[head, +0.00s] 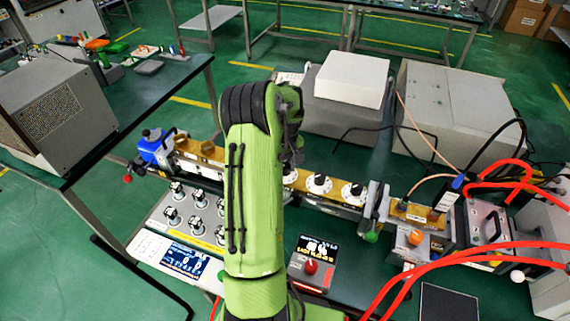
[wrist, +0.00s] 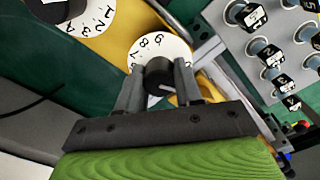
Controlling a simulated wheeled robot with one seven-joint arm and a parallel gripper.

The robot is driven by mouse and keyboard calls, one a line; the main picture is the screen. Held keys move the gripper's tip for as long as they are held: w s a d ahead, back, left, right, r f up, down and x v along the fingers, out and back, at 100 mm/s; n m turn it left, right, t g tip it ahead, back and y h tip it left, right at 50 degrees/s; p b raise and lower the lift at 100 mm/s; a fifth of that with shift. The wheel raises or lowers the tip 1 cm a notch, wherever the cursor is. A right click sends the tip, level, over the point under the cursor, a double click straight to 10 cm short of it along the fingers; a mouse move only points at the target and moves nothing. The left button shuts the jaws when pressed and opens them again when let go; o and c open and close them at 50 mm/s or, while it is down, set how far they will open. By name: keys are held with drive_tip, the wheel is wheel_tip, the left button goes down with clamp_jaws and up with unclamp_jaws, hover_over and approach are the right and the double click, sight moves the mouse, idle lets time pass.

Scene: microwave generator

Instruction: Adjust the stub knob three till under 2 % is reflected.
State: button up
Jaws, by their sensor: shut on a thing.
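In the wrist view my gripper (wrist: 158,73) is shut on a black stub knob (wrist: 160,78), one finger on each side. A white line shows on the knob, and its white numbered dial (wrist: 155,46) shows around it. A second white dial (wrist: 95,14) with a black knob is at the upper left. In the head view, dials (head: 320,184) sit in a row on the brass waveguide (head: 198,152). My arm hides the gripper and part of the row there, so I cannot tell the held knob's number. A small meter (head: 318,247) has a lit display, too small to read.
A grey panel (head: 190,216) with several knobs stands left of my arm, near a blue screen (head: 186,259). Red hoses (head: 440,258) cross the right side. Grey boxes (head: 440,105) stand behind the waveguide, with a black cable (head: 375,128) before them.

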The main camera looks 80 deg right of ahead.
sight(285, 165)
drive_tip(key=m+p, duration=0.1)
drive_tip(key=m, duration=0.3)
drive_tip(key=shift+r+m, duration=0.1)
drive_tip(key=shift+m, duration=0.2)
drive_tip(key=m, duration=0.4)
drive_tip(key=shift+m, duration=0.3)
drive_tip(key=o, duration=1)
drive_tip(key=shift+o, duration=0.2)
wheel_tip(285, 165, up, 16)
drive_tip(key=p, duration=0.3)
drive_tip(key=shift+f, duration=0.2)
